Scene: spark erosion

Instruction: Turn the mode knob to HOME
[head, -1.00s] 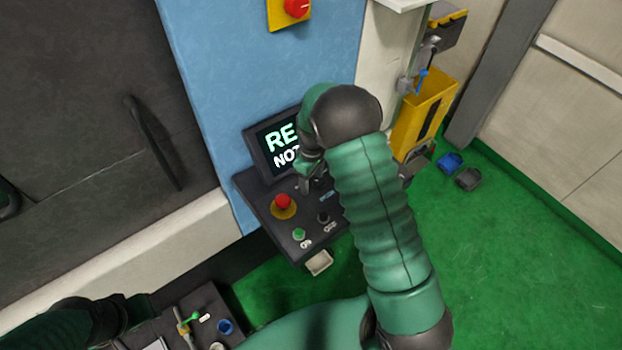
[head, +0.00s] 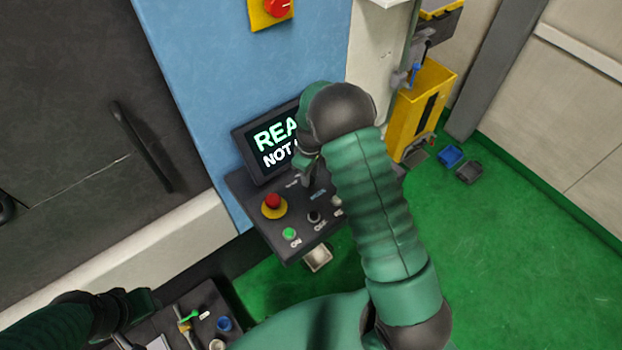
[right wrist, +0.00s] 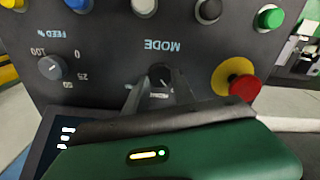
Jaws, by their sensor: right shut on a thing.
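The mode knob (right wrist: 160,75) is a small dark dial under the upside-down word MODE in the right wrist view. My right gripper (right wrist: 150,98) has its two grey fingers at the knob, one on each side, and is shut on it. The fingers hide part of the dial and its position labels, so I cannot read its setting. In the head view my right gripper (head: 310,178) hides the knob. My left gripper (head: 138,303) is at the lower left, dark and away from the panel; its jaws are unclear.
The control panel (head: 245,190) carries a red emergency button (head: 272,203), a green button (head: 290,234) and a black button (head: 314,216). A screen (head: 262,150) reading partly "REA" and "NOT" stands behind. A feed dial (right wrist: 51,68) is beside the mode knob.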

